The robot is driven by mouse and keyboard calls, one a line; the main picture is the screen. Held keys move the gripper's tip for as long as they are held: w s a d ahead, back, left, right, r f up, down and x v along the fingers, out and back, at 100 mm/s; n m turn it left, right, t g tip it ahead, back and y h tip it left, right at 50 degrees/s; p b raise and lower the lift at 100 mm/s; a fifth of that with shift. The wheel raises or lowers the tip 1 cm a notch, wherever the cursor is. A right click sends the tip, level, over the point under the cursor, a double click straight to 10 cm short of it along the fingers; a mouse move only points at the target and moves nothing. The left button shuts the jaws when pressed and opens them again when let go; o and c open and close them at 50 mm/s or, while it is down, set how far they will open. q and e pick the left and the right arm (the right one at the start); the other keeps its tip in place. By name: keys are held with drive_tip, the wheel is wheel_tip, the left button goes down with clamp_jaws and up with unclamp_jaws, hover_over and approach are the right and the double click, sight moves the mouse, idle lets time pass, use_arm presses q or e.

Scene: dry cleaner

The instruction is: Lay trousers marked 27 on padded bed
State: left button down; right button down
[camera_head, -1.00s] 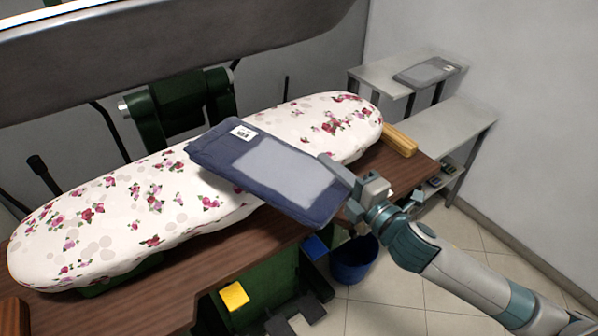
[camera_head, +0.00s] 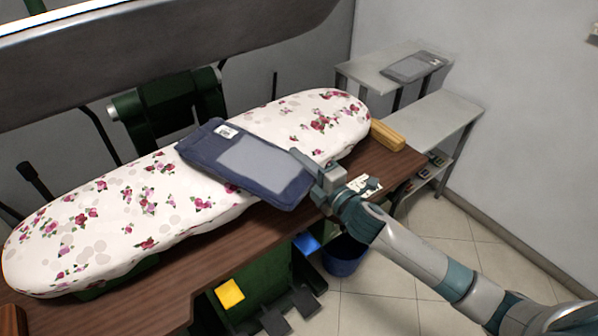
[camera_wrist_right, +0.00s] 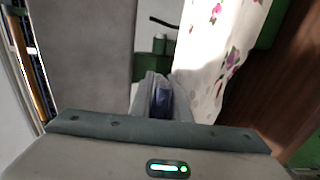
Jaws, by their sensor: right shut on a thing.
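The folded dark blue trousers (camera_head: 215,158), with a pale grey panel and a small white tag, are at the middle of the padded bed (camera_head: 110,215). The number on the tag is too small to read. The bed has a white cover with pink and red flowers. My right gripper (camera_head: 312,170) is shut on the near right edge of the trousers. The trousers overlap the bed's front edge; I cannot tell whether they touch the cover. In the right wrist view a dark blue edge (camera_wrist_right: 163,97) shows between the fingers. My left gripper is not in view.
A large grey press head (camera_head: 150,40) hangs above and behind the bed. A yellow-brown block (camera_head: 387,135) lies on the brown table (camera_head: 345,172) at right. Grey shelves (camera_head: 440,120) hold another folded grey item (camera_head: 413,67). A blue bin (camera_head: 343,257) stands below.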

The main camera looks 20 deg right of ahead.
wheel_tip(320, 180, down, 4)
drive_tip(key=shift+r+p, duration=0.1)
drive_tip(key=shift+p, duration=0.25)
drive_tip(key=shift+f, duration=0.25)
drive_tip(key=c, duration=1.7)
unclamp_jaws()
drive_tip(key=shift+o, duration=0.2)
drive_tip(key=shift+r, duration=0.1)
drive_tip(key=b+v, duration=0.3)
drive_tip(key=v, duration=0.9)
drive_tip(key=shift+b, duration=0.3)
